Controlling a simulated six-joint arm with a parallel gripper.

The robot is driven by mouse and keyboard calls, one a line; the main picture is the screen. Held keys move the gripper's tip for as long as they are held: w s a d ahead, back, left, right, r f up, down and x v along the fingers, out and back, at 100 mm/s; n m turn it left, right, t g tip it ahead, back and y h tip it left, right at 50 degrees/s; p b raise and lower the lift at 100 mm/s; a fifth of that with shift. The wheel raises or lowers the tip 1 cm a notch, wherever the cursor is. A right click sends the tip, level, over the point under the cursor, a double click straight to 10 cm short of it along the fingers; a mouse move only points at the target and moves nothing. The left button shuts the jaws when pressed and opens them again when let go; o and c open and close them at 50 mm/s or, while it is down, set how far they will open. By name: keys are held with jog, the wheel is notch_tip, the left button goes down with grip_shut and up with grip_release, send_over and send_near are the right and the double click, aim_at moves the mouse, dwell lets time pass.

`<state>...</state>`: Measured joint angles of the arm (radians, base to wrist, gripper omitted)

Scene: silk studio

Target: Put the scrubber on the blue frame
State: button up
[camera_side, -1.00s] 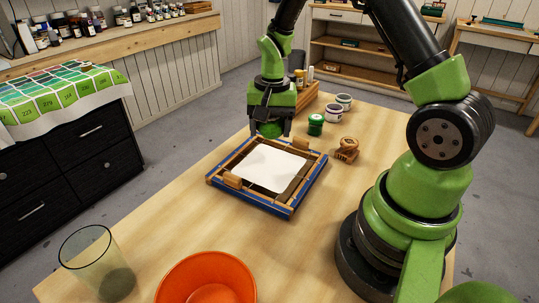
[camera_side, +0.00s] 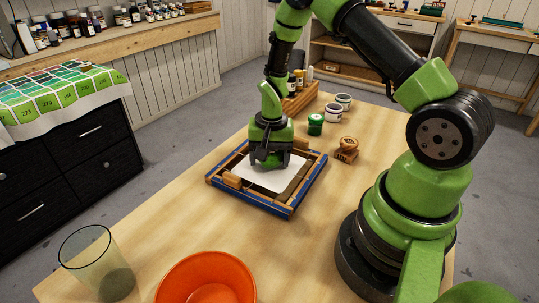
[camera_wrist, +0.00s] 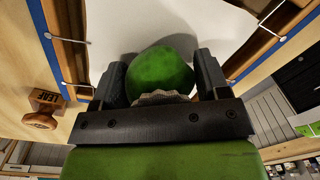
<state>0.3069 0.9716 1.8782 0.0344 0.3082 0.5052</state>
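The scrubber (camera_wrist: 160,72) is a round green piece with a pale, rough-looking part on its near side, between my two gripper fingers in the wrist view. My gripper (camera_wrist: 161,80) is shut on it. In the side view my gripper (camera_side: 270,161) points down over the far half of the blue frame (camera_side: 291,210), and the scrubber shows only as a bit of green between the fingers. The blue frame lies flat on the table, with wooden inner bars and a white sheet (camera_side: 272,177) in its middle. I cannot tell whether the scrubber touches the sheet.
A wooden stamp (camera_side: 347,151) and a green jar (camera_side: 315,124) stand right of and beyond the frame. An orange bowl (camera_side: 178,278) and a glass (camera_side: 88,256) are at the near edge.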

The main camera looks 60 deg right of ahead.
jog(key=shift+o, duration=1.3)
jog(key=r, duration=1.2)
jog(key=shift+s+r, duration=0.2)
jog(key=shift+r, duration=0.1)
jog(key=s+a+r+n+t, duration=0.2)
jog(key=s+a+r, duration=0.1)
jog(key=r, duration=0.3)
jog(key=s+a+r+n+t, duration=0.1)
jog(key=s+a+r, duration=0.1)
jog(key=a+r, duration=0.3)
jog(key=s+a+r+n+t+y, duration=0.1)
jog(key=s+a+r+n+t, duration=0.1)
jog(key=s, duration=0.3)
jog(key=s+a+r+n+t, duration=0.1)
jog(key=s+r+n, duration=0.1)
jog(key=s, duration=0.3)
jog(key=shift+a+r+t+y, duration=0.4)
jog(key=shift+r, duration=0.25)
